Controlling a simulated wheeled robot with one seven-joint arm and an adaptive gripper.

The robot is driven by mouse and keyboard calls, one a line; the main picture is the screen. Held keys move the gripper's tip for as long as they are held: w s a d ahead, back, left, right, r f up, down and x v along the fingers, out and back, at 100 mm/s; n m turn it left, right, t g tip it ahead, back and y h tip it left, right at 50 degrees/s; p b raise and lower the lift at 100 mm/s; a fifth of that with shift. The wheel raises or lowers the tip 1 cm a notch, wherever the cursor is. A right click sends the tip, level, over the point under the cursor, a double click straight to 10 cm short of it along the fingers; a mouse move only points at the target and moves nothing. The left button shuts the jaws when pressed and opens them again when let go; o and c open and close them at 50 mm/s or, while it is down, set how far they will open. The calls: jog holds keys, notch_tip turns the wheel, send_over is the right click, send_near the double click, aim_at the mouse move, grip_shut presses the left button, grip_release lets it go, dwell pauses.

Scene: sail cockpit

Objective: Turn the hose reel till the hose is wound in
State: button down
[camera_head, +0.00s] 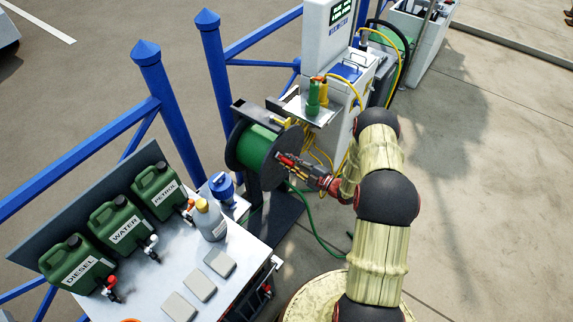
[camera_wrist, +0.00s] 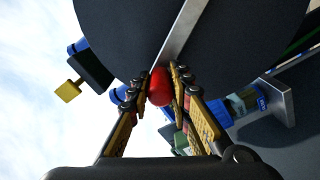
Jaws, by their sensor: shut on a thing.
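The hose reel (camera_head: 268,158) is a dark drum with green hose wound on it, mounted on a post by the blue railing. In the wrist view its dark round side (camera_wrist: 120,30) fills the top, crossed by a grey crank bar (camera_wrist: 180,30). My gripper (camera_head: 286,160) is at the reel's face. In the wrist view my gripper (camera_wrist: 160,88) is shut on a red round crank knob (camera_wrist: 160,84) at the end of the bar. A loose green hose length (camera_head: 318,236) hangs below the reel and runs along the ground.
A table (camera_head: 150,290) with green jerrycans labelled diesel, water (camera_head: 117,229) and petrol, a grey bottle (camera_head: 210,219) and grey pads stands left of my arm. A white pump cabinet (camera_head: 328,50) with yellow cables stands behind the reel. Open paving (camera_head: 490,200) lies right.

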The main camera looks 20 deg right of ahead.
jog(key=shift+w+d+r, duration=0.2)
jog(key=shift+d, duration=0.3)
jog(key=c, duration=1.6)
grip_release()
jog(key=v, duration=1.2)
